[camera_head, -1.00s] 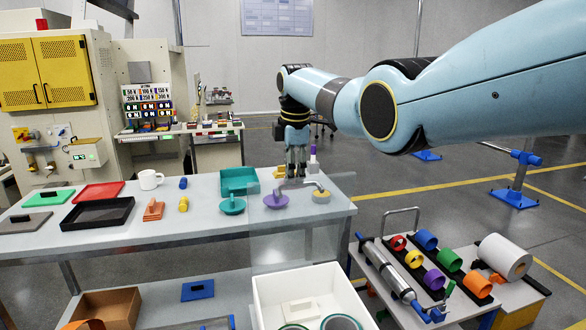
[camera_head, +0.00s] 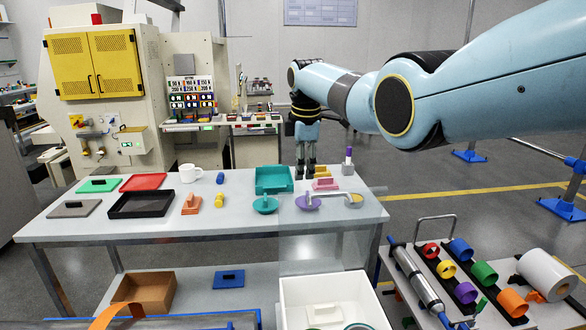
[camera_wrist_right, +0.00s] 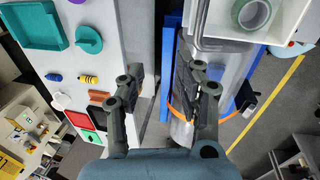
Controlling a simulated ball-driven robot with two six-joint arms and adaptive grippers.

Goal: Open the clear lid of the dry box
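A blue-framed box, apparently the dry box, shows at the bottom edge of the head view (camera_head: 190,322), mostly cut off. In the right wrist view, what appears to be its clear lid (camera_wrist_right: 215,75) lies between blue side rims, with an orange band across it and a black latch-like part at its right. I cannot tell whether the lid is fully shut. My right gripper (camera_head: 305,172) points down, in front of the bench's back part in the head view. In the wrist view its fingers (camera_wrist_right: 160,72) are apart with nothing between them. My left gripper is not in view.
The bench (camera_head: 120,233) holds a teal tray (camera_head: 273,180), a black tray (camera_head: 140,206), a white mug (camera_head: 190,173) and small parts. A white bin (camera_head: 330,290) stands in front. A cart with colored rolls and a paper roll (camera_head: 548,275) is at the right.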

